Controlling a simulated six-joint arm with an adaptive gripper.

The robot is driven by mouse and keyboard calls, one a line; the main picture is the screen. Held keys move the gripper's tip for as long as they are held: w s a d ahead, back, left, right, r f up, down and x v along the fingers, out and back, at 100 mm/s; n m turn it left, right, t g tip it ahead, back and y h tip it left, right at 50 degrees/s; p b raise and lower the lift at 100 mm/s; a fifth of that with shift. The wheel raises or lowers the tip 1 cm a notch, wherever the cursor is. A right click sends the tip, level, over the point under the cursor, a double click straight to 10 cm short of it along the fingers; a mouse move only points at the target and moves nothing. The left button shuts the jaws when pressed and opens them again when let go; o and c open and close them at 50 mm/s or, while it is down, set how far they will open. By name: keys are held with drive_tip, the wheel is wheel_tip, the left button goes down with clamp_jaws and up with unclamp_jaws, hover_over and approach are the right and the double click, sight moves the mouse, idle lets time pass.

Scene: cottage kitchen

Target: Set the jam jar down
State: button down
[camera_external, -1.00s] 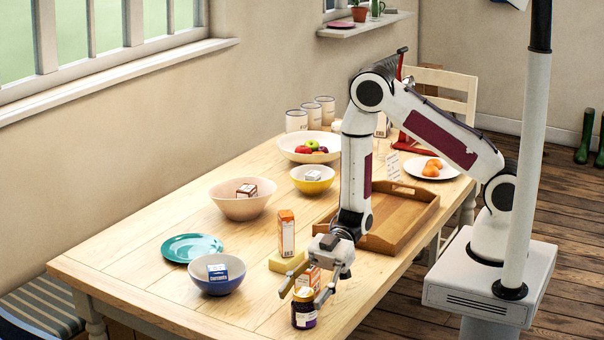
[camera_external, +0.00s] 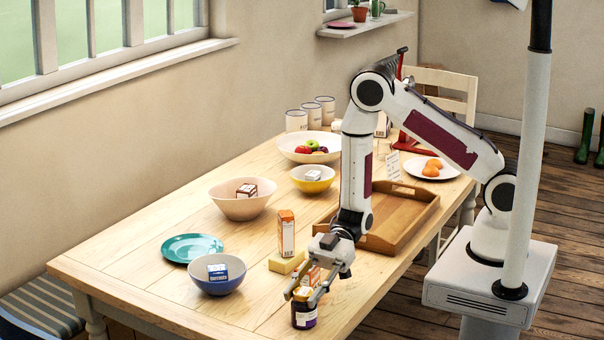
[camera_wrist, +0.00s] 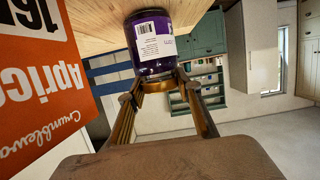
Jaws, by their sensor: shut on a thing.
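The jam jar (camera_external: 304,315) is dark purple with a white label and stands upright near the table's front edge. In the wrist view the jar (camera_wrist: 152,42) shows upside down, its gold lid between my fingers. My gripper (camera_external: 304,294) is shut on the jar at its lid, from above; its fingertips (camera_wrist: 158,84) also show in the wrist view. The jar's base appears to rest on the table, though a small gap cannot be ruled out.
An orange Apricot box (camera_wrist: 38,75) is close beside my gripper. A blue bowl (camera_external: 218,280) and teal plate (camera_external: 191,247) are to the left. A wooden tray (camera_external: 425,211) lies behind my arm. The table (camera_external: 150,290) is bare at front left.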

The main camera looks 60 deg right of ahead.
drive_tip(key=shift+r, duration=0.15)
drive_tip(key=shift+r, duration=4.8)
drive_tip(key=shift+r, duration=0.1)
